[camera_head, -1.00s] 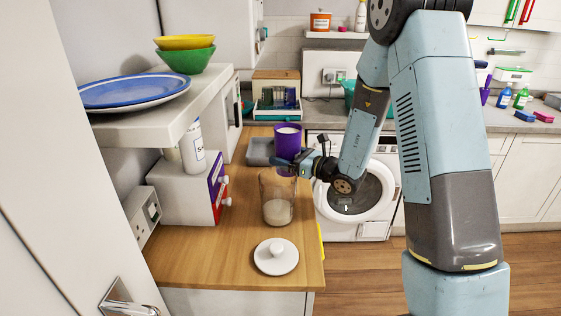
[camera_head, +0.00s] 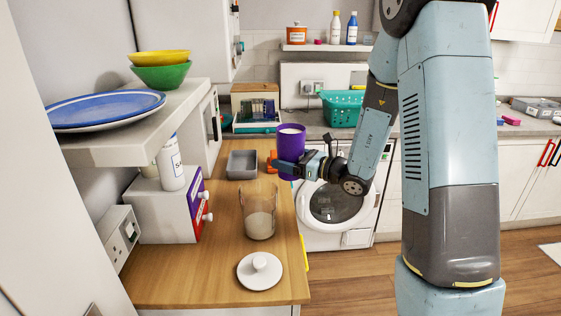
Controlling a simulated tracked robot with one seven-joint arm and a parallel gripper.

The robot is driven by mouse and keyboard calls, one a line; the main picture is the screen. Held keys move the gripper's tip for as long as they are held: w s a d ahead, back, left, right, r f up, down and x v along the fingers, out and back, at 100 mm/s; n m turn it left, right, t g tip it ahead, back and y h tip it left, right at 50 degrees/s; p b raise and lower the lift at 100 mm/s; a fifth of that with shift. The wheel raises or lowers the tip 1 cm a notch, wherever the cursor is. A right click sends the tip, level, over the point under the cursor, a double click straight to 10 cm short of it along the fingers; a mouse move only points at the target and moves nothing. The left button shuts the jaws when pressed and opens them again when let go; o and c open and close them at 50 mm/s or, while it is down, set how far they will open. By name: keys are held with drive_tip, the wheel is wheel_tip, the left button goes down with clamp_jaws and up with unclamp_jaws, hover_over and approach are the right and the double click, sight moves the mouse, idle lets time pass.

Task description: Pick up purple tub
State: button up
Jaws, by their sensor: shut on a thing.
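The purple tub (camera_head: 291,142) is upright, with white contents or a white inside showing at its top. My gripper (camera_head: 293,165) is shut on it from the right, low on its side. The tub appears lifted above the far right edge of the wooden counter (camera_head: 180,276), in front of the washing machine's top. Parts of the tub's lower side are hidden by my fingers.
A clear jar (camera_head: 259,212) and a white lid (camera_head: 260,271) stand on the counter near my gripper. A grey tray (camera_head: 242,164) and an orange thing (camera_head: 271,162) lie behind. A shelf (camera_head: 150,125) with plates overhangs the left. A washing machine (camera_head: 340,205) stands at the right.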

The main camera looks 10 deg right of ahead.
sight(301, 155)
drive_tip(key=shift+s+d+r, duration=0.25)
drive_tip(key=shift+d, duration=0.25)
drive_tip(key=shift+s+d+r, duration=0.25)
drive_tip(key=shift+d+r, duration=0.05)
drive_tip(key=shift+d, duration=0.25)
drive_tip(key=shift+s+d+r, duration=0.25)
drive_tip(key=shift+d, duration=0.25)
drive_tip(key=shift+d, duration=0.1)
